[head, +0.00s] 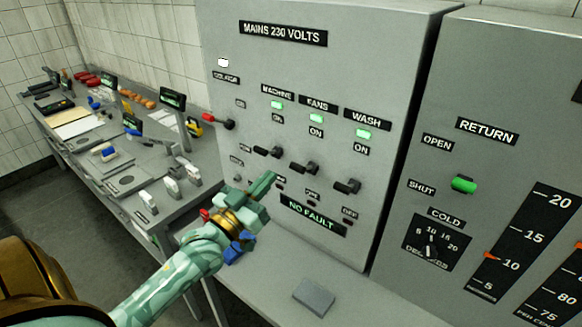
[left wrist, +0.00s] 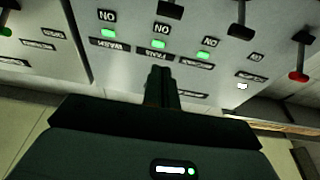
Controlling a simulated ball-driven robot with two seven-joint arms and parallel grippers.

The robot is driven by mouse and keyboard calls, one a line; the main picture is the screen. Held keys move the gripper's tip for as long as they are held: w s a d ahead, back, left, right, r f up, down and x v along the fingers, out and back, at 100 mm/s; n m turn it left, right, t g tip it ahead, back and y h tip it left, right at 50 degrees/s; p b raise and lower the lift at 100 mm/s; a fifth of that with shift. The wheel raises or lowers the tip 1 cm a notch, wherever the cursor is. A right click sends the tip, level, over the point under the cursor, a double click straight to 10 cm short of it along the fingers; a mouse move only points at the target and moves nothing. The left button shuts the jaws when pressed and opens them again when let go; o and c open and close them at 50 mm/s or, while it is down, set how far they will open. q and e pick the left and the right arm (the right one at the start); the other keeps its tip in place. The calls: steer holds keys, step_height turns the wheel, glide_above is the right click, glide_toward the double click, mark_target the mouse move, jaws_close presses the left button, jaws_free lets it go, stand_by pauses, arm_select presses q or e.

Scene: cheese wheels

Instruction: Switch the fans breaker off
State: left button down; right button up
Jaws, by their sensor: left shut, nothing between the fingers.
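The fans breaker (head: 304,168) is the middle of three black levers on the grey MAINS 230 VOLTS panel (head: 235,75). Its FANS label (head: 317,104) is above it, with a lit green lamp (head: 316,118); all three levers stick out alike. My left gripper (head: 265,183) is shut and empty, below and left of the fans lever, apart from it in the picture. In the left wrist view the panel is upside down; my shut fingers (left wrist: 160,88) point towards the FANS label (left wrist: 158,57), and a black lever (left wrist: 170,9) shows at the top edge. My right gripper is not in view.
The machine lever (head: 266,152) and wash lever (head: 347,187) flank the fans lever closely. The isolator's red handle (head: 210,118) is at the left. A NO FAULT sign (head: 313,215) is below. A grey block (head: 313,297) lies on the ledge. A cluttered bench (head: 105,165) stands left.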

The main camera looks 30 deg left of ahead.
arm_select(q)
step_height(320, 180, up, 3)
steer(key=p, duration=0.2)
glide_above(303, 168)
steer(key=s+a, duration=0.2)
steer(key=shift+f+b, duration=0.55)
steer(key=shift+f, duration=1.65)
steer(key=shift+s, duration=0.1)
